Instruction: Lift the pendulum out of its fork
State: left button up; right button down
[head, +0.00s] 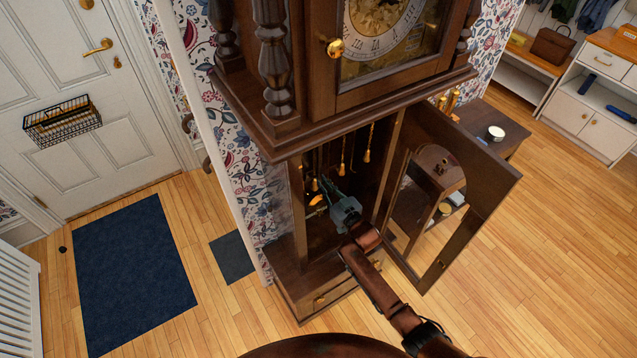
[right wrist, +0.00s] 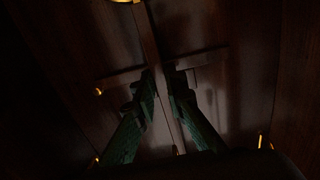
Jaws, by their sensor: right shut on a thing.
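The tall dark wooden clock (head: 290,140) stands in the middle of the head view with its trunk door (head: 480,170) swung open to the right. My right gripper (head: 327,186) reaches into the dark trunk. In the right wrist view its green fingers (right wrist: 161,76) are shut on the thin pendulum rod (right wrist: 150,45), one on each side. A brass piece (right wrist: 125,1) shows at the top edge there; whether it is the pendulum's bob I cannot tell. The fork cannot be made out in the shadow. My left gripper is not in view.
Brass weights (head: 342,168) hang inside the trunk, close to my right gripper. The open door stands right of my right arm. A side table (head: 510,142) is behind the door. The floor (head: 500,290) at right is clear; a blue mat (head: 135,270) lies at left.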

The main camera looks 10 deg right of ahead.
jog(key=shift+r, duration=0.45)
jog(key=shift+p+v, duration=1.05)
jog(key=shift+v, duration=0.35)
jog(key=shift+d, duration=0.1)
jog(key=shift+w+d+b, duration=0.1)
jog(key=shift+w+d, duration=0.15)
jog(key=shift+d, duration=0.45)
jog(key=shift+w+d+b, duration=0.1)
jog(key=shift+w+d, duration=0.15)
jog(key=shift+d, duration=0.45)
jog(key=shift+w+d+b, duration=0.1)
jog(key=shift+w+d, duration=0.15)
jog(key=shift+d, duration=0.45)
jog(key=shift+s+d, duration=0.1)
jog(key=shift+s, duration=0.05)
